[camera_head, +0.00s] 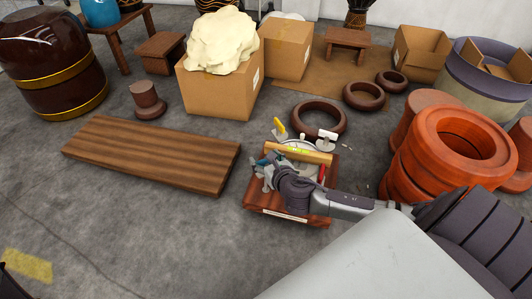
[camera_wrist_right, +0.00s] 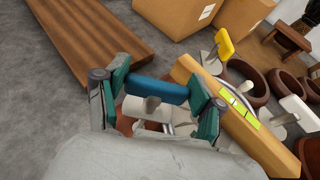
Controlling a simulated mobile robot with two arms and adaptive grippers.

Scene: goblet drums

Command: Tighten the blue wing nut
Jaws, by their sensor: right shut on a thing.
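The blue wing nut (camera_wrist_right: 158,88) shows in the wrist view as a blue bar on a pale post. My right gripper (camera_wrist_right: 158,96) has its two teal-padded fingers shut on the ends of this bar. In the head view my right gripper (camera_head: 266,166) is over the left side of a reddish wooden base (camera_head: 288,215), and mostly hides the blue nut. A yellow wing nut (camera_head: 280,126), a white wing nut (camera_head: 327,136) and a red one (camera_head: 322,172) stand around the same base. A light wooden bar (camera_head: 312,156) with a yellow-green strip lies across it. My left gripper is not visible.
A long plank (camera_head: 150,155) lies to the left of the base. A cardboard box (camera_head: 218,95) with a pale lump stands behind. A brown ring (camera_head: 318,106) lies just behind the base. Orange-brown drum-like pieces (camera_head: 420,165) stand at the right. The floor in front-left is clear.

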